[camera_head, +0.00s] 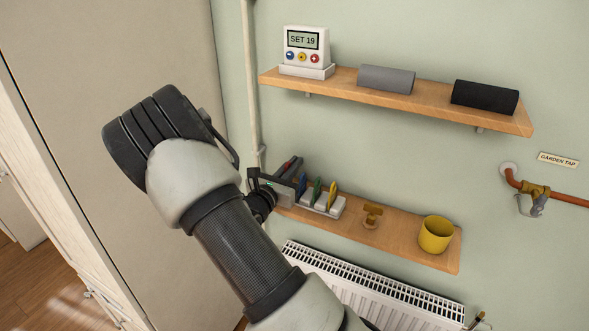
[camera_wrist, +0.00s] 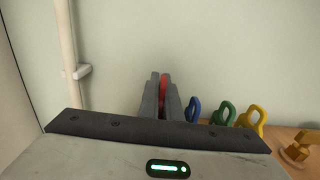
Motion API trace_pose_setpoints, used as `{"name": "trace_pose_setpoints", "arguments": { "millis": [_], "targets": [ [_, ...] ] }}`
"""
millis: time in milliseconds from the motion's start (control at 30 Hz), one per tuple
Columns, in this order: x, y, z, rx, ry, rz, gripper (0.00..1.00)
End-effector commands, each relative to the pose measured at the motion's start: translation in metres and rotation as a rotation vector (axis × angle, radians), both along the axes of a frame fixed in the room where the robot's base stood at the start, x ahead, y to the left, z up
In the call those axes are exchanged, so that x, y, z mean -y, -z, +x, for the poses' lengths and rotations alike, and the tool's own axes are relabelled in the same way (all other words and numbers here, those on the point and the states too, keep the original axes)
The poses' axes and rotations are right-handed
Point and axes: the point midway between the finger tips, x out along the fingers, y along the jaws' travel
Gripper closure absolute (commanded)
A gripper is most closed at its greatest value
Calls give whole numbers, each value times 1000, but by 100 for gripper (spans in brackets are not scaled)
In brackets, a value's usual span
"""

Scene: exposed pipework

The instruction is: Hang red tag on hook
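My gripper (camera_head: 291,172) is at the left end of the lower shelf, at the tag rack (camera_head: 322,206). In the wrist view its two grey fingers (camera_wrist: 163,96) stand close together on either side of the red tag (camera_wrist: 163,88), with no clear gap. The tag's lower part is hidden, so I cannot tell whether it still sits in the rack. A grey hook-like piece (camera_head: 527,207) hangs by the brass tap fitting (camera_head: 536,191) on the copper pipe at the far right; its exact form is too small to tell.
Blue (camera_wrist: 194,108), green (camera_wrist: 223,112) and yellow (camera_wrist: 252,117) tags stand close to the right of my fingers. A brass fitting (camera_head: 371,214) and yellow mug (camera_head: 436,235) are on the lower shelf. The upper shelf (camera_head: 422,100) is above, the radiator (camera_head: 385,288) below. A pipe (camera_head: 250,80) runs behind.

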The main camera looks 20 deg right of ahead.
Motion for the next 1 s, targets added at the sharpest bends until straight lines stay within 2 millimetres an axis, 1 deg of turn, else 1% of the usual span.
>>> {"name": "trace_pose_setpoints", "arguments": {
  "millis": [33,133,400,600,633,700,733,1000],
  "targets": [
    [1,7,0,-3,0,-2,100],
    [3,14,2,-1,0,-2,100],
    [3,17,2,1,0,0,100],
    [3,24,2,1,0,-1,100],
    [3,23,2,1,0,-1,92],
    [3,22,2,1,0,-1,81],
    [3,22,2,1,0,-1,77],
    [3,22,2,1,0,-1,77]
  ]
}}
